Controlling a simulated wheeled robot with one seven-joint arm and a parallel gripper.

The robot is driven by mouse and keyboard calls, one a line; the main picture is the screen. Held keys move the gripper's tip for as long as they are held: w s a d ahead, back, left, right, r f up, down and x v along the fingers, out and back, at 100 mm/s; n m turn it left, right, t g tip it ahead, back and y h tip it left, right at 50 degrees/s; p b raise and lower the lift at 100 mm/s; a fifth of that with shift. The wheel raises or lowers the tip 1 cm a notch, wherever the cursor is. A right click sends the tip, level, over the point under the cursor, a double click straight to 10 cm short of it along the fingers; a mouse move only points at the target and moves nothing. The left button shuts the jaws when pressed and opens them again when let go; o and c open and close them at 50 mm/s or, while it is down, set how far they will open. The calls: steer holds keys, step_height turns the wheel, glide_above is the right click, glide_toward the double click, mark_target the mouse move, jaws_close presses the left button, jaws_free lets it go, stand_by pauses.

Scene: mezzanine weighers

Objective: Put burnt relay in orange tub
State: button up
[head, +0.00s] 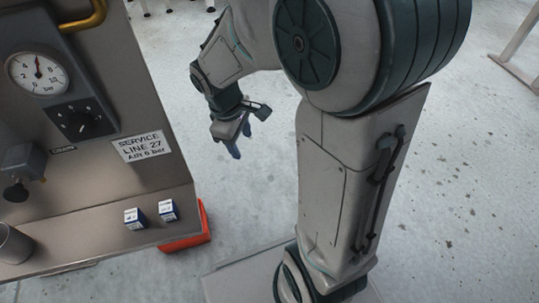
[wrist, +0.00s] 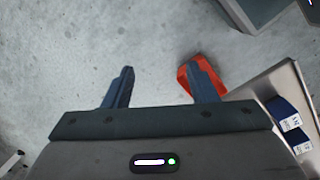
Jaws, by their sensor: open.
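Two small blue-and-white boxed parts stand side by side on the grey shelf, a left one (head: 134,218) and a right one (head: 167,210). They also show at the right of the wrist view (wrist: 283,112) (wrist: 297,138). I cannot tell which, if either, is the burnt relay. The orange tub (head: 190,238) is on the floor, partly hidden by the shelf; in the wrist view (wrist: 184,77) my right finger covers part of it. My gripper (head: 241,143) is open and empty, in the air beyond the shelf's right edge, its fingers (wrist: 165,68) apart.
A metal cup (head: 14,244) stands at the shelf's left. The shelf's raised lip (head: 110,246) runs along its front. Concrete floor is open behind and right.

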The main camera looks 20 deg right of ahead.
steer(key=s+d+r+m+t+y, duration=0.1)
steer(key=s+d+r+m, duration=0.2)
steer(key=s+m, duration=0.6)
steer(key=shift+s+d+r+m+y, duration=0.2)
steer(key=shift+s+r+m+y, duration=0.15)
steer(key=shift+s+r, duration=0.35)
steer(key=shift+f, duration=0.1)
